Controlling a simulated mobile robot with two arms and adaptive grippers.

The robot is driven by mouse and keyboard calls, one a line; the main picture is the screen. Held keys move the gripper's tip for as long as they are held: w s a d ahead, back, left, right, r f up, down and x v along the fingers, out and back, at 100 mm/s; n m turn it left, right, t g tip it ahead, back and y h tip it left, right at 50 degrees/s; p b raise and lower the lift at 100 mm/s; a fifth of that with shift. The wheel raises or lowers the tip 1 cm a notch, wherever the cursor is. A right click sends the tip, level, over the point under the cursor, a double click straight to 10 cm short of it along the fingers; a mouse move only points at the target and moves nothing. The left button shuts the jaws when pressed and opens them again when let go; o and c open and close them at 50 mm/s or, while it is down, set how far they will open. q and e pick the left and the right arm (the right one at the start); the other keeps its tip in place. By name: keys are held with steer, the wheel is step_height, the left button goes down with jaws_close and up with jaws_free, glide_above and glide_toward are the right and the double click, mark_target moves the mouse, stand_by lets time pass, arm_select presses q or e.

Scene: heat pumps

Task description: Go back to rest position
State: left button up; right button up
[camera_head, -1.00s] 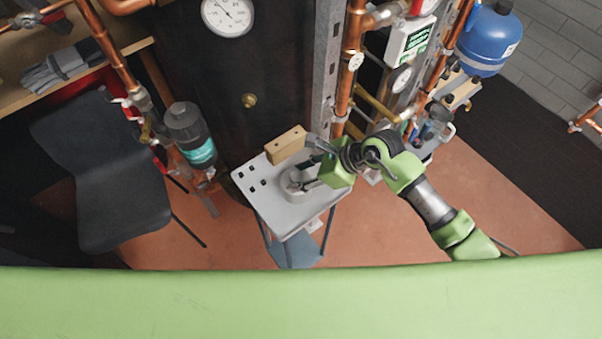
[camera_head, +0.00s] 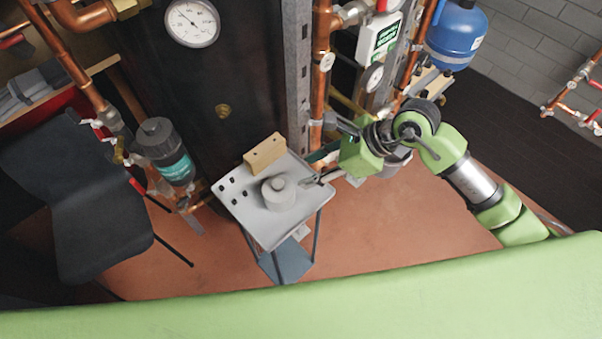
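My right gripper (camera_head: 322,171) is at the right edge of the small grey tray table (camera_head: 246,212), its fingers pointing left. It looks open, with a gap between the fingers and nothing seen between them. A grey round part with a short knob (camera_head: 279,194) sits on the tray, left of the fingertips and apart from them. A wooden block (camera_head: 265,153) stands at the tray's back edge. My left gripper is not in view.
A black chair (camera_head: 75,200) stands at the left. Copper pipes, a dark filter canister (camera_head: 165,150) and a pressure gauge (camera_head: 192,22) are behind. A blue tank (camera_head: 457,36) hangs at the back right. Reddish floor (camera_head: 385,225) is clear right of the tray.

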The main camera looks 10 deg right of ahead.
steer(key=shift+d+r, duration=0.15)
steer(key=shift+r, duration=0.1)
stand_by(0.3)
